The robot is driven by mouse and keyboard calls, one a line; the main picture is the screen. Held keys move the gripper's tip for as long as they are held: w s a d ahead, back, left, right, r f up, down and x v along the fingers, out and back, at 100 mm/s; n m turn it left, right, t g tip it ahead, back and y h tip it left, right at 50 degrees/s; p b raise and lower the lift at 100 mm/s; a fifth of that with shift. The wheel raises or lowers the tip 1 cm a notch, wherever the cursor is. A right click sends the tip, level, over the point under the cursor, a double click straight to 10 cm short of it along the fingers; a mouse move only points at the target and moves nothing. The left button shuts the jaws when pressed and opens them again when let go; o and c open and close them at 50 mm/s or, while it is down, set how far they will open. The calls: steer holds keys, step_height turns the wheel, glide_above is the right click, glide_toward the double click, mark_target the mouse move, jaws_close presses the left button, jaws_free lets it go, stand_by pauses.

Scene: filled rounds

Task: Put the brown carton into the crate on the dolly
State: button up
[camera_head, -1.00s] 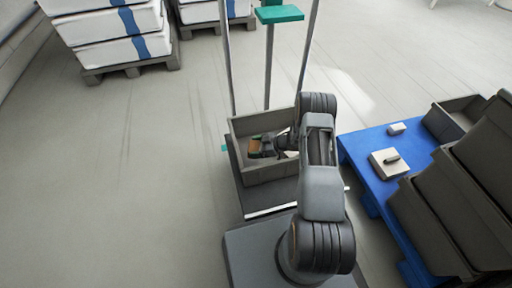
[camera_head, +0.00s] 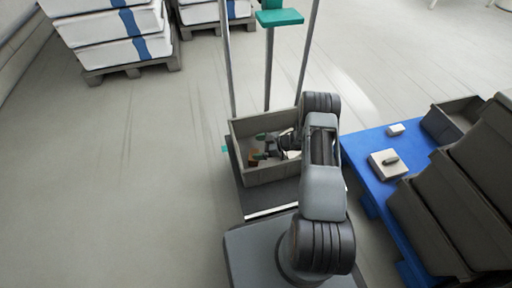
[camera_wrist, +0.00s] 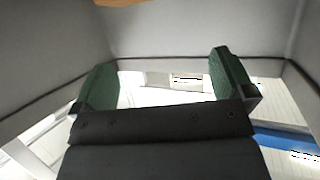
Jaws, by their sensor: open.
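The brown carton (camera_head: 252,159) is inside the grey crate (camera_head: 278,174) on the dolly, low and towards its left side, partly hidden by my gripper. My gripper (camera_head: 262,146) reaches into the crate from the right and is open, close to the carton. In the wrist view, the green-padded fingers (camera_wrist: 164,82) stand wide apart with nothing between them. A brown edge of the carton (camera_wrist: 122,2) shows at the top of that view, apart from the fingers. The crate's pale walls (camera_wrist: 185,30) surround the fingers there.
Upright poles (camera_head: 268,70) and a teal plate (camera_head: 280,16) rise behind the crate. A blue platform (camera_head: 365,160) to the right holds a box with a dark handle (camera_head: 389,162), a small white block (camera_head: 397,129) and dark bins (camera_head: 440,215). The floor at left is clear.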

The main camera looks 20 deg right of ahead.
steer(key=p+v, duration=0.3)
steer(key=v, duration=0.7)
steer(key=w+d+r+m+t+h, duration=0.1)
steer(key=w+r+m+t+h, duration=0.2)
steer(key=r, duration=0.4)
steer(key=w+d+r+m+h, duration=0.1)
steer(key=w+r+h, duration=0.2)
steer(key=r+h, duration=0.3)
steer(key=w+d+r+m+t+h, duration=0.1)
steer(key=w+r+m+t+h, duration=0.15)
steer(key=r, duration=0.65)
steer(key=s+a+r+m+g+h, duration=0.1)
steer(key=s+r+m+g+h, duration=0.1)
steer(key=s+r+m+h, duration=0.3)
steer(key=s+a+r+g+y, duration=0.1)
steer(key=s+a+g, duration=0.1)
steer(key=s+a, duration=0.2)
steer(key=s+a+r+m+g+y, duration=0.1)
steer(key=s+a, duration=0.3)
steer(key=s, duration=0.7)
steer(key=s+a+r+m+g+y, duration=0.1)
steer(key=s+a+r+g+y, duration=0.1)
steer(key=s, duration=0.6)
steer(key=shift+a+g, duration=0.55)
steer(key=shift+a, duration=0.35)
steer(key=shift+r, duration=0.15)
